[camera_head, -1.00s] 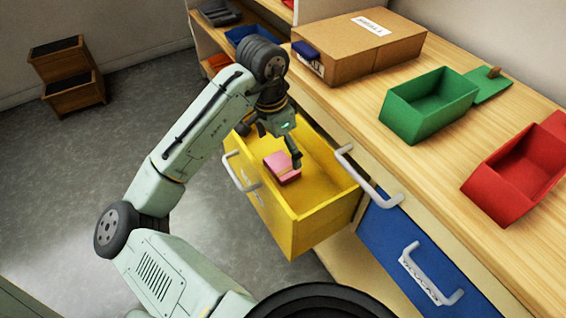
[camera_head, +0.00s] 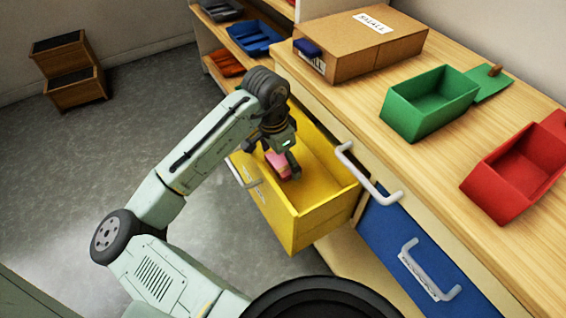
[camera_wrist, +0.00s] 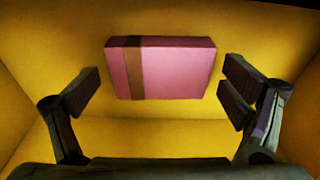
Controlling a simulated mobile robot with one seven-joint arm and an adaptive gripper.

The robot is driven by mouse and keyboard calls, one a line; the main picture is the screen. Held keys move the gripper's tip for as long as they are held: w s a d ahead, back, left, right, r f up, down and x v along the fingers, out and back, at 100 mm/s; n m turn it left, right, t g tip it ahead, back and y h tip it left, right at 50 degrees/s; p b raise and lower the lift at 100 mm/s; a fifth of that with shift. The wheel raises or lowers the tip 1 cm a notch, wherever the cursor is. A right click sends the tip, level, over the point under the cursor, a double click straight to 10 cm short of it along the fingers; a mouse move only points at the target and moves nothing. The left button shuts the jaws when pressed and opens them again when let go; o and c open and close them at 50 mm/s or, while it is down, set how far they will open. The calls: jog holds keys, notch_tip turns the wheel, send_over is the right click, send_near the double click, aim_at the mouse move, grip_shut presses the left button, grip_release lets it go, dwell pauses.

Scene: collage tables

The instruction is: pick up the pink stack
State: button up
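The pink stack (camera_head: 279,165) lies inside the open yellow drawer (camera_head: 325,208), partly hidden by my gripper in the head view. In the wrist view the pink stack (camera_wrist: 175,70) is a pink block with a brown band near its left end, on the yellow drawer floor. My gripper (camera_head: 279,162) is down in the drawer, above the stack. In the wrist view my gripper (camera_wrist: 163,95) is open, with one finger on each side of the stack. Gaps show between the fingers and the stack.
The yellow drawer's walls stand close around my gripper. A blue drawer (camera_head: 405,245) beside it is shut. Shelves with trays (camera_head: 252,38) stand behind.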

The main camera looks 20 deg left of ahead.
jog(key=c, duration=1)
